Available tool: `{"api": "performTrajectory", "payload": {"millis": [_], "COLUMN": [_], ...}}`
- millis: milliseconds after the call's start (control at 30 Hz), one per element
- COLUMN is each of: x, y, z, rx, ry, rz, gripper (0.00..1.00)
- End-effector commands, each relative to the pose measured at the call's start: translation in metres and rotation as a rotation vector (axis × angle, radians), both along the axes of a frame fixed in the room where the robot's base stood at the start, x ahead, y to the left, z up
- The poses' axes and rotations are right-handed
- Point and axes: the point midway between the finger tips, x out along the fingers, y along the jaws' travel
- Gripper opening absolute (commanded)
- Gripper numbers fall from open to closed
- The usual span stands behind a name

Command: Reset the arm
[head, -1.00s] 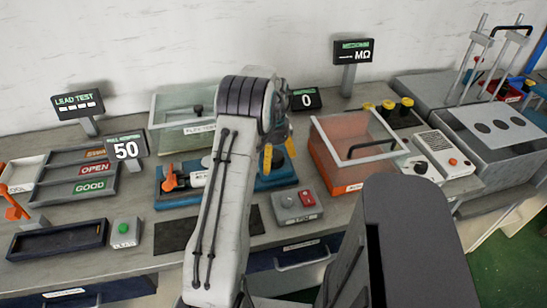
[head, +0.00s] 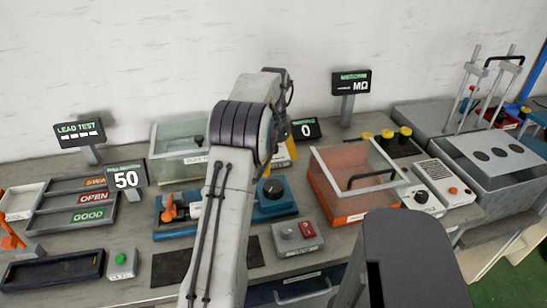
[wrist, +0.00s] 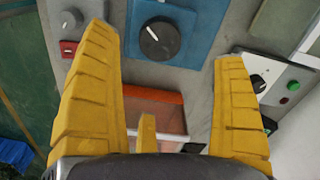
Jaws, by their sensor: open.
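My gripper (wrist: 165,42) is open and empty in the wrist view, its two yellow fingers spread wide with nothing between them touching. Beyond the fingertips is a blue block with a black knob (wrist: 160,38). In the head view my arm (head: 225,205) rises from the lower middle and bends at a dark-banded joint. The gripper is mostly hidden behind the arm there. The blue fixture's black knob (head: 273,188) shows just right of the arm.
Sorting trays (head: 75,205) lie at the left. Display stands (head: 350,83) rise along the wall. A press-like rack (head: 482,85) is at the far right.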

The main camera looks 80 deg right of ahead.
Motion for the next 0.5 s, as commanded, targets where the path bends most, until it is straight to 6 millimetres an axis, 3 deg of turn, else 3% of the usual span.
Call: {"api": "performTrajectory", "payload": {"millis": [500], "x": [0.0000], "y": [0.0001], "z": [0.0106], "rx": [-0.001], "ry": [0.001], "rz": [0.000], "gripper": [0.89]}}
